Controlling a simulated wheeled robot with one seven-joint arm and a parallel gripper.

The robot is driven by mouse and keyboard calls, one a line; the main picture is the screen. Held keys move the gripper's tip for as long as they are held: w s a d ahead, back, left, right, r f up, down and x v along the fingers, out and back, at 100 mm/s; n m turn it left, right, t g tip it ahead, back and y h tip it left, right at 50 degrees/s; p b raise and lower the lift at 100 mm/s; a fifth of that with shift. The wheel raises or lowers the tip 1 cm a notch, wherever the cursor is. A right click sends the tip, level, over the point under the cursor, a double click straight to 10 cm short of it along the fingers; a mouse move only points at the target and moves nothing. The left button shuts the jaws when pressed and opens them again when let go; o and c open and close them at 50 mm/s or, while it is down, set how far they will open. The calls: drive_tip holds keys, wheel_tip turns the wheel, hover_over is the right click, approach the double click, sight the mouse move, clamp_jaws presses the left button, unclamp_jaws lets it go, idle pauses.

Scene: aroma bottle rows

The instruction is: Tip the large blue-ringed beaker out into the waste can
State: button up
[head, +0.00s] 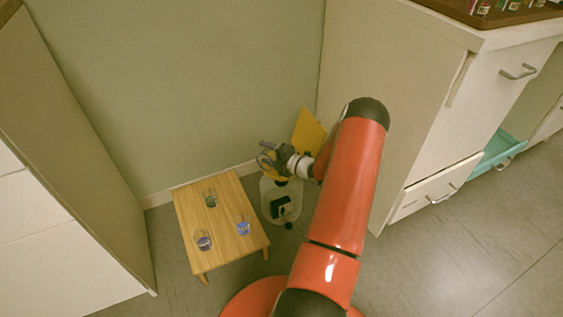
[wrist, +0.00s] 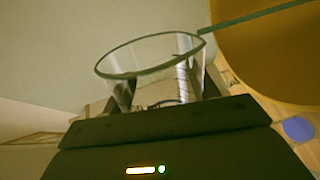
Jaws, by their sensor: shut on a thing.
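My gripper (head: 270,152) is shut on a clear glass beaker (head: 265,161), held above a pale can with dark shapes on its front. I take this for the waste can (head: 268,206); its raised yellow lid (head: 308,131) stands behind my wrist. In the wrist view the beaker (wrist: 150,62) rises beyond my dark gripper body, its rim slanting and its mouth partly visible. A yellow round surface (wrist: 275,50) fills the upper right.
A low wooden stool (head: 215,230) left of the can bears three small glasses: one dark green (head: 210,198), two with blue-violet contents (head: 203,241) (head: 243,227). White cabinets stand at both sides, with open drawers (head: 437,188) at right. Grey floor at the lower right is free.

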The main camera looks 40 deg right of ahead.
drive_tip(key=shift+r, duration=0.2)
idle(0.4)
drive_tip(key=shift+d+r+m+p, duration=0.1)
drive_tip(key=shift+r+m+p, duration=0.2)
drive_tip(key=shift+r+p, duration=0.3)
drive_tip(key=shift+r, duration=0.1)
drive_tip(key=shift+w+d+r+m+p, duration=0.1)
drive_tip(key=shift+r+m+p, duration=0.25)
drive_tip(key=shift+p, duration=0.2)
drive_tip(key=f+n+b, duration=0.1)
drive_tip(key=f+b, duration=0.1)
drive_tip(key=f+n+b, duration=0.1)
drive_tip(key=f, duration=0.1)
drive_tip(key=shift+a+n+b, duration=0.25)
drive_tip(key=shift+a+b, duration=0.1)
drive_tip(key=shift+a, duration=0.05)
